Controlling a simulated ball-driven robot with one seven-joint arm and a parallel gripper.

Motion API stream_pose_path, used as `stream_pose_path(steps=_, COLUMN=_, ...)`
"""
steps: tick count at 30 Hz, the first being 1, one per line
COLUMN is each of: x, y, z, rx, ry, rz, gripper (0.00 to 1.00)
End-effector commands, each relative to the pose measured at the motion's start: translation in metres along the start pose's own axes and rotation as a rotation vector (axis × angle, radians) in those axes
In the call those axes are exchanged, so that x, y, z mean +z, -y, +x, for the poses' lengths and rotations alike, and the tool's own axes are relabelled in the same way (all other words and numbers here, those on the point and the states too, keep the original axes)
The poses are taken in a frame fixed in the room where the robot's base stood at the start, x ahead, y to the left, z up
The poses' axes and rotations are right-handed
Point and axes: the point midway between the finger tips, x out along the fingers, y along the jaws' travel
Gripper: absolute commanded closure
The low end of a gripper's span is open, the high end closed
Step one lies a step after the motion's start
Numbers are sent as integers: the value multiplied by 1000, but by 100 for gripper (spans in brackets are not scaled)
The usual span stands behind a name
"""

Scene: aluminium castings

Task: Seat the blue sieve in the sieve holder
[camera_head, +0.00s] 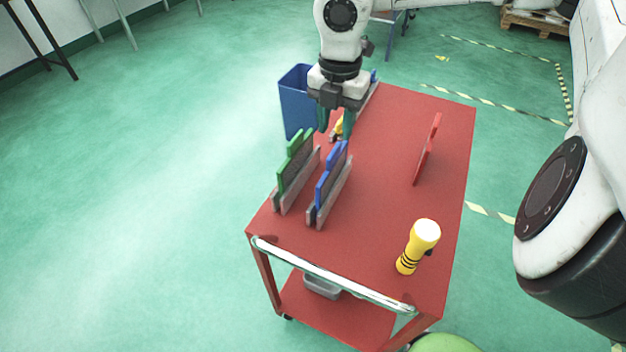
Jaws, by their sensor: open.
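The blue sieve (332,176) stands upright on the red cart, its lower edge between the rails of a grey slotted holder (316,218). How deep it sits in the slot I cannot tell. My gripper (336,123) is open, with its teal fingertips pointing down just above and behind the blue sieve's top edge. The fingers look empty and apart from the sieve, though the exact gap is unclear. The green sieve (295,163) stands upright in a similar grey holder (280,203) to the left.
The red cart top (385,205) is clear in the middle. A thin red upright piece (427,150) stands on the right. A yellow flashlight (418,246) stands at the front right. A yellow object (338,128) is partly hidden behind my gripper. A blue bin (296,100) is beyond the cart's left edge.

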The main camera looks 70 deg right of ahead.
Motion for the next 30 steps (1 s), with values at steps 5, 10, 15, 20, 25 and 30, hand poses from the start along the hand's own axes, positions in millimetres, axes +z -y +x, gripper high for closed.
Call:
stream_pose_path(steps=5, x=0, y=1, z=20, rx=0, ry=-4, rz=22, gripper=60)
stream_pose_path(steps=10, x=0, y=1, z=44, rx=-1, ry=-4, rz=19, gripper=60)
stream_pose_path(steps=15, x=0, y=1, z=56, rx=0, ry=-2, rz=18, gripper=60)
stream_pose_path(steps=20, x=-1, y=2, z=72, rx=-1, ry=-4, rz=17, gripper=60)
stream_pose_path(steps=25, x=-1, y=2, z=97, rx=0, ry=-3, rz=18, gripper=60)
stream_pose_path(steps=30, x=-1, y=2, z=107, rx=-1, ry=0, rz=17, gripper=60)
